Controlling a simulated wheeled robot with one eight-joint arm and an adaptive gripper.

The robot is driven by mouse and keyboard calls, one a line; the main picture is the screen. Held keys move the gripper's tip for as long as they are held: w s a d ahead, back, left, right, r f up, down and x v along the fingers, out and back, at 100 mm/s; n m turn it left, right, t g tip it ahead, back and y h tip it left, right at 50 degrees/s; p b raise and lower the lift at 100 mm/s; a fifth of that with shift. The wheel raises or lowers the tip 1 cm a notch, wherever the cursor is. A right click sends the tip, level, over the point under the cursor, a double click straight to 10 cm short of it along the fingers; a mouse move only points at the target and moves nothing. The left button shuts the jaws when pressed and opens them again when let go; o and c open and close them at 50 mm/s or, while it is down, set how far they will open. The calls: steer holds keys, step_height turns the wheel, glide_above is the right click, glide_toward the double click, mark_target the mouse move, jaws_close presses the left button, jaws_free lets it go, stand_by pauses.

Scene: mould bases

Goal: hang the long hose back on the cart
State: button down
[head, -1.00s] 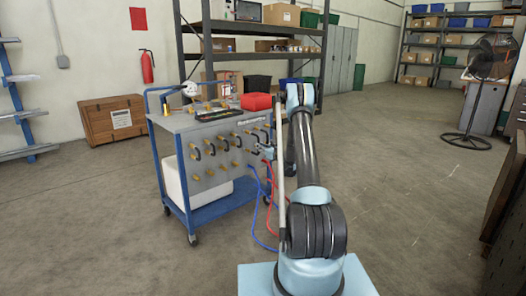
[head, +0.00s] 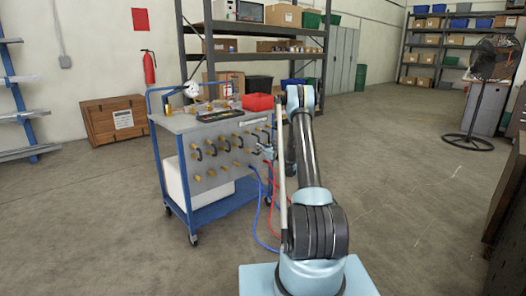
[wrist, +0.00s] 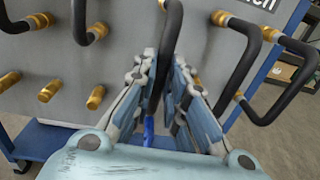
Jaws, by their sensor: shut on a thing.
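The cart (head: 178,122) has a blue frame and a grey upright panel (head: 210,181) with brass fittings and short black hoses. My gripper (wrist: 166,62) is close in front of this panel, near its right end. In the wrist view its two fingers are shut on a black hose (wrist: 170,36), which runs down between them from a brass fitting at the top. In the head view my gripper (head: 267,151) is small and partly hidden by my arm.
Other black hoses loop close by: one left (wrist: 79,22) and one right (wrist: 311,67) of the fingers. Blue (head: 255,205) and red (head: 271,207) hoses hang to the floor. A red bin (head: 258,102) stands on the cart top.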

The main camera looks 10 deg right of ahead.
steer(key=shift+w+a, duration=0.25)
steer(key=shift+w, duration=0.15)
stand_by(0.5)
steer(key=c, duration=1.5)
jaws_free()
steer(key=shift+c, duration=0.2)
steer(key=o, duration=0.4)
steer(key=shift+s, duration=0.15)
steer(key=shift+v, duration=3.45)
steer(key=shift+r, duration=0.1)
